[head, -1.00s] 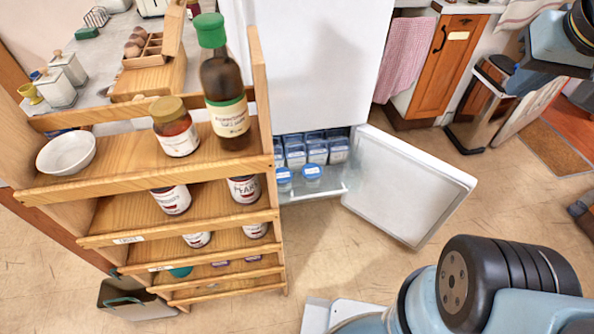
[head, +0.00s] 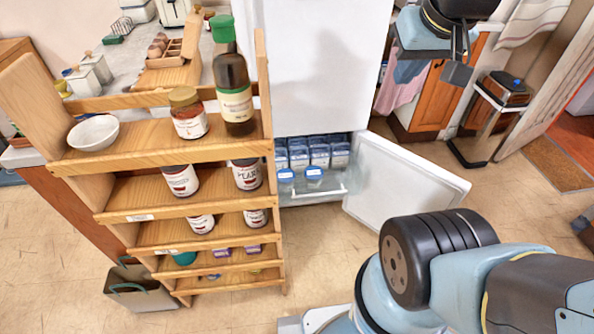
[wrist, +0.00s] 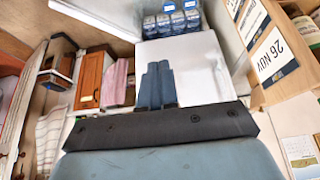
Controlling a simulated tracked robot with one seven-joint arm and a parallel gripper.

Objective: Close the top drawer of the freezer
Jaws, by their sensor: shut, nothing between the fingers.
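The freezer (head: 338,175) is the low compartment under a tall white door, with its own white door (head: 405,182) swung open to the right. Its top drawer (head: 322,190) has a clear front and holds several blue-and-white tubs (head: 314,157). The drawer appears pulled out a little; the wooden rack hides its left end. My gripper (head: 460,62) is shut and empty, high up and right of the drawer. In the wrist view my gripper's fingers (wrist: 157,85) are together in front of a white panel (wrist: 205,72), and the tubs (wrist: 172,20) show at the top edge.
A wooden rack (head: 165,205) with jars and a bottle stands close at left, beside the drawer. Clear floor (head: 325,255) lies before the freezer. A pedal bin (head: 490,115) and an orange cupboard (head: 430,95) stand at the right.

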